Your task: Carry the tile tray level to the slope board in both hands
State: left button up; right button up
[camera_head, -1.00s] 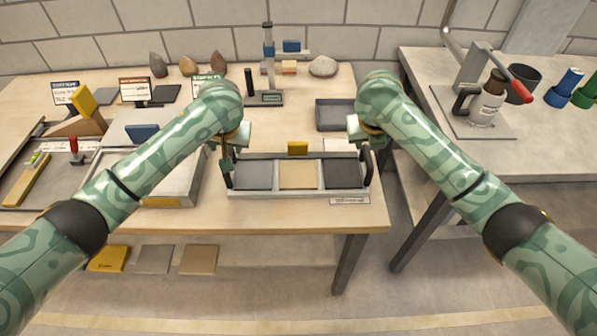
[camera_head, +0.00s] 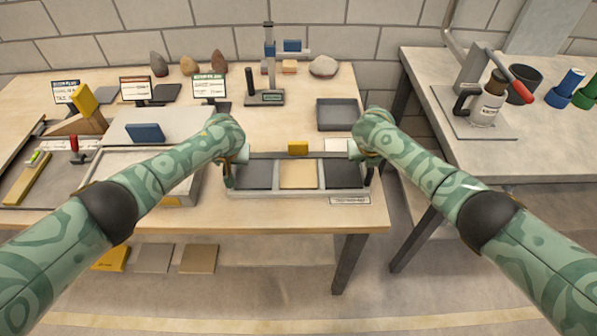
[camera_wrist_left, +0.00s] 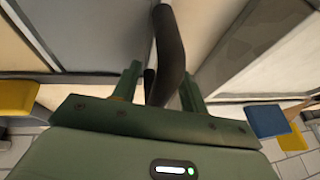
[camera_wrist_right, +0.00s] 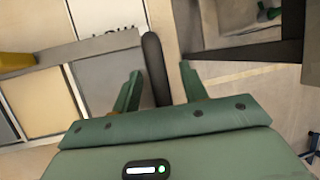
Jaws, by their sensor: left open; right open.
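The tile tray is a pale frame (camera_head: 285,194) at the table's front edge, with two dark tiles around a sand-coloured one. It has a black upright handle at each end. My left gripper (camera_head: 228,172) is at the left handle, partly hidden by its arm. In the left wrist view, the black handle (camera_wrist_left: 168,45) runs between the open fingers (camera_wrist_left: 158,85). My right gripper is at the right handle, mostly hidden in the head view. In the right wrist view, the black handle (camera_wrist_right: 155,65) stands between the open fingers (camera_wrist_right: 160,88). I cannot tell which board is the slope board.
A yellow block (camera_head: 298,148) stands behind the tray. A dark empty tray (camera_head: 338,115) lies farther back. At left are a pale sloped board with a blue block (camera_head: 145,133) and a wooden wedge. A second table (camera_head: 540,150) stands right across a gap.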

pick_arm(q)
grip_shut()
pick_arm(e)
grip_shut()
dwell(1.1)
